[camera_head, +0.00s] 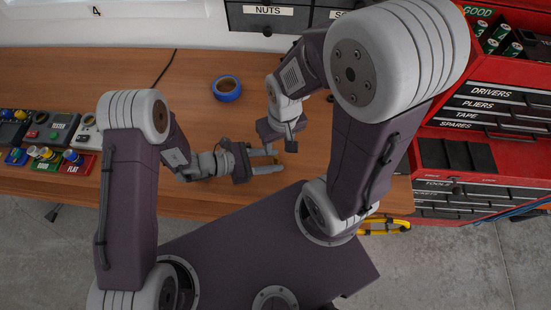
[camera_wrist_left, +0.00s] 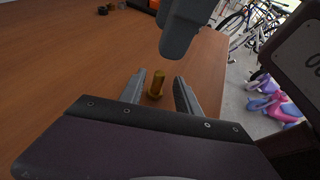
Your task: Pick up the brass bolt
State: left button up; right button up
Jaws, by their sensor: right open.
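The brass bolt (camera_wrist_left: 156,84) stands upright on the wooden table, wide end down, between the two fingers of my left gripper (camera_wrist_left: 161,76). There is a gap on each side of it, so the left gripper is open around it. In the head view the left gripper (camera_head: 275,160) lies low over the table, and only a small yellowish bit of the bolt (camera_head: 276,160) shows. My right gripper (camera_head: 284,147) points down just beyond the left fingertips, open and empty. Its grey fingers (camera_wrist_left: 183,32) show close to the bolt in the left wrist view.
A blue tape roll (camera_head: 227,88) lies on the table (camera_head: 190,75) behind the grippers. Testers and small coloured trays (camera_head: 45,160) fill the left end. A red tool chest (camera_head: 475,130) stands at the right. The middle left of the table is clear.

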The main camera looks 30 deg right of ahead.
pick_arm(q)
jog(key=shift+d+f, duration=0.25)
jog(key=shift+d, duration=0.4)
jog(key=shift+d+f, duration=0.2)
jog(key=shift+d, duration=0.1)
jog(key=shift+a+r, duration=0.1)
jog(key=shift+a, duration=0.1)
grip_shut()
pick_arm(e)
jog(key=shift+w+d, duration=0.15)
pick_arm(q)
jog(key=shift+d, duration=0.1)
